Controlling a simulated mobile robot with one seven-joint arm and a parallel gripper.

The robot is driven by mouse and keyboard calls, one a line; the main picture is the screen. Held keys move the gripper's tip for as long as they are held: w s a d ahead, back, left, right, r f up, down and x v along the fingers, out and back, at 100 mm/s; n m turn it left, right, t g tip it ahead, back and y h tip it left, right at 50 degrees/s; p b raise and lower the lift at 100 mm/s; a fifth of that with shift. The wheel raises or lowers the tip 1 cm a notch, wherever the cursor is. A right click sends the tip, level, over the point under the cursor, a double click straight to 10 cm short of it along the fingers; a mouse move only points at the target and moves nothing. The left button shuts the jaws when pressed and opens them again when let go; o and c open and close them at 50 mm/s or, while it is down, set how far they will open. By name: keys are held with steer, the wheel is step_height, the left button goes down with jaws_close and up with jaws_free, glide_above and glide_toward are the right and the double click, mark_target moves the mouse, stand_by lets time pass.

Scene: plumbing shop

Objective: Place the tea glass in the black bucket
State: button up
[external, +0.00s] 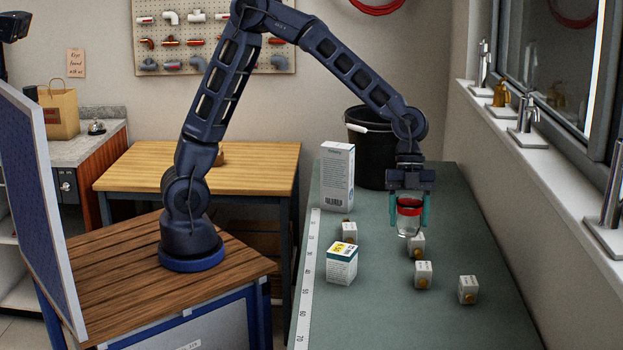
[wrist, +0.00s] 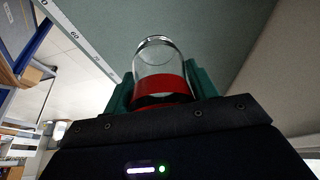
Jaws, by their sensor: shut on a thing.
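The tea glass (external: 409,222) is clear with a red band, and my gripper (external: 409,212) is shut on it, one green finger on each side. In the external view it hangs over the green bench, overlapping a small white block behind or below it; the exact height is hard to tell. In the wrist view the tea glass (wrist: 160,62) sits between the green fingers of my gripper (wrist: 163,92), its rounded clear end pointing away. The black bucket (external: 370,150) stands at the back of the bench, behind my wrist, which hides part of its right side.
A tall white box (external: 337,176) stands in front of the bucket at left. A smaller white box (external: 342,263) and several small white blocks (external: 468,289) lie on the green bench (external: 400,320). A wall and window sill (external: 545,150) bound the right side.

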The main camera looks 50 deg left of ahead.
step_height(320, 180, up, 12)
steer(key=w+a+n+t+h, duration=0.1)
steer(key=w+a+n, duration=0.2)
steer(key=w+a, duration=0.85)
steer(key=w+a+n+t, duration=0.1)
steer(key=w+a+n, duration=0.15)
steer(key=w, duration=1.75)
steer(key=w+a+n+t, duration=0.2)
steer(key=w+a+n, duration=0.2)
steer(key=w+a, duration=1.35)
steer(key=w+a+n+t, duration=0.15)
steer(key=w+a, duration=0.25)
steer(key=a, duration=0.7)
steer(key=w+a+n+g, duration=0.1)
steer(key=w+a+n, duration=0.3)
steer(key=a, duration=0.7)
steer(key=shift+m, duration=0.8)
steer(key=f, duration=3.1)
steer(key=shift+w+f, duration=0.2)
steer(key=shift+w, duration=0.1)
steer(key=shift+t, duration=0.25)
steer(key=o, duration=1.1)
steer(key=shift+f, duration=0.15)
